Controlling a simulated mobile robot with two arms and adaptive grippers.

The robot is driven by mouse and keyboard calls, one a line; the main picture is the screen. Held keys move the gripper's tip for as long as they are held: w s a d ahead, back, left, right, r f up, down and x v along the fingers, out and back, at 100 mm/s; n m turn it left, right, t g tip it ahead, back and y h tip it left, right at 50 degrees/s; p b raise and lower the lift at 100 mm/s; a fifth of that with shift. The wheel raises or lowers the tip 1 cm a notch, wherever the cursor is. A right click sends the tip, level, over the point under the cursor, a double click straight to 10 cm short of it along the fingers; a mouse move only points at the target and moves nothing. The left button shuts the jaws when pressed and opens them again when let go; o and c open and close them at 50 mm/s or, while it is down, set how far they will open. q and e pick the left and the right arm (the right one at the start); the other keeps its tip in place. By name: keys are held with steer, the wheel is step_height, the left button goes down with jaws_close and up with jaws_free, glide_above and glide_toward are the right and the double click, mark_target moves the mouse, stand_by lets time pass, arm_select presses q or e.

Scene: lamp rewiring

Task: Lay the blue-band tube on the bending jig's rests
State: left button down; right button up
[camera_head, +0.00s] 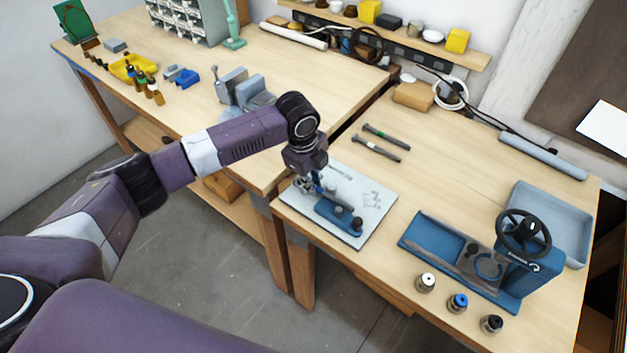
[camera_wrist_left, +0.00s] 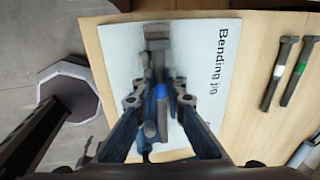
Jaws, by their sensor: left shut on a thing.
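My left gripper (camera_head: 309,187) is over the left part of the white bending jig plate (camera_head: 376,200). In the left wrist view the gripper (camera_wrist_left: 157,92) is shut on the blue-band tube (camera_wrist_left: 161,112), a grey tube whose blue band lies between the fingers. The plate (camera_wrist_left: 215,110) carries the words "Bending jig". The jig's blue body with dark posts (camera_head: 338,216) stands on the plate next to the gripper. The fingers and tube hide part of the jig, so I cannot tell whether the tube touches the rests. My right gripper is not in view.
Two more dark tubes, green-banded (camera_head: 386,137) and white-banded (camera_head: 377,149), lie behind the plate. A blue press with a black handwheel (camera_head: 524,235) stands at the right, with several small fittings (camera_head: 458,302) in front. A grey vise (camera_head: 245,92) is on the left bench.

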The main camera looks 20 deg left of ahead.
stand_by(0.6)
arm_select(q)
steer(key=shift+f, duration=0.25)
steer(key=c, duration=1.9)
jaws_free()
steer(key=shift+r, duration=0.1)
step_height(320, 180, up, 12)
steer(key=s, duration=0.2)
steer(key=shift+a, duration=0.45)
steer(key=shift+s, duration=0.1)
